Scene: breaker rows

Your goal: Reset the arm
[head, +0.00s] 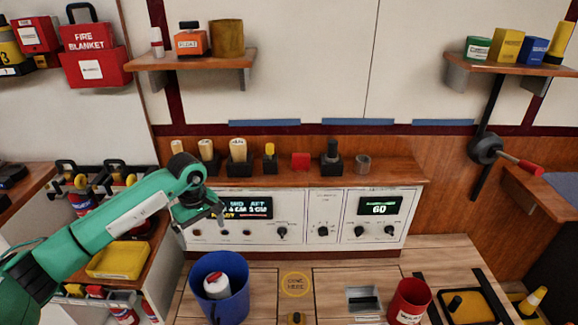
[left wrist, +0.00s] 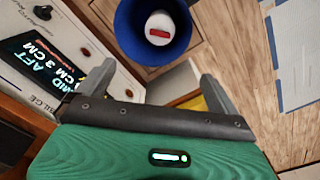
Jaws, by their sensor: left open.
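My left arm (head: 110,225), green with a white panel, reaches in from the left in the head view. My left gripper (head: 208,214) is open and empty, in front of the left part of the white control panel (head: 290,222) and above and left of the blue bucket. In the left wrist view the two grey fingers of the gripper (left wrist: 158,74) stand wide apart with nothing between them. The blue bucket (left wrist: 125,38), holding a white and red item (left wrist: 159,28), lies beyond the fingertips there. My right gripper does not show in either view.
The blue bucket (head: 232,300) and a red mug (head: 408,302) stand on the wooden counter. A shelf with several small items (head: 300,161) runs above the panel. A red-handled black lever (head: 515,160) is on the right wall. A yellow tray (head: 118,260) lies left, below my arm.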

